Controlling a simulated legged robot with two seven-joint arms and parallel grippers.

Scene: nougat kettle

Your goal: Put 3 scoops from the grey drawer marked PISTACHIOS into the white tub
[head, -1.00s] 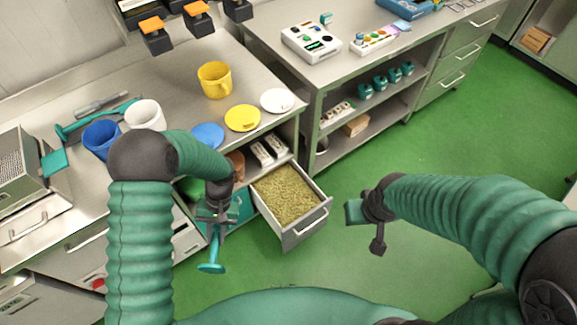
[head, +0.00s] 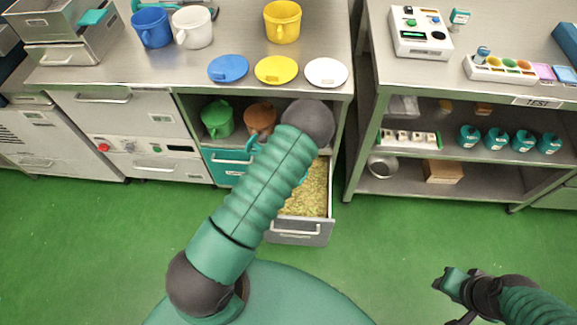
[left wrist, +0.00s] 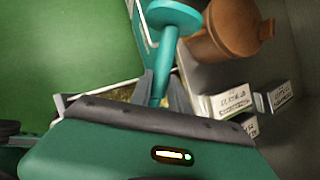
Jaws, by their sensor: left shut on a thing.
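The white tub (head: 193,27), a handled mug shape, stands on the counter between the blue and yellow tubs. The grey drawer (head: 300,228) is pulled out below and holds a greenish-yellow heap of pistachios (head: 308,192); its marking is not readable. My left arm crosses in front and hides part of it. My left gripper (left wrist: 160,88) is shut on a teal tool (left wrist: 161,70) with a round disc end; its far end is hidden. A strip of the drawer contents shows beyond the fingers. My right gripper (head: 455,295) is at the lower right, away from everything; its opening is unclear.
Blue (head: 151,27) and yellow (head: 282,22) tubs stand on the counter, with blue, yellow and white lids (head: 326,72) at its edge. A brown tub (left wrist: 232,28) and labelled white boxes (left wrist: 230,102) sit near the left gripper. Green floor is open in front.

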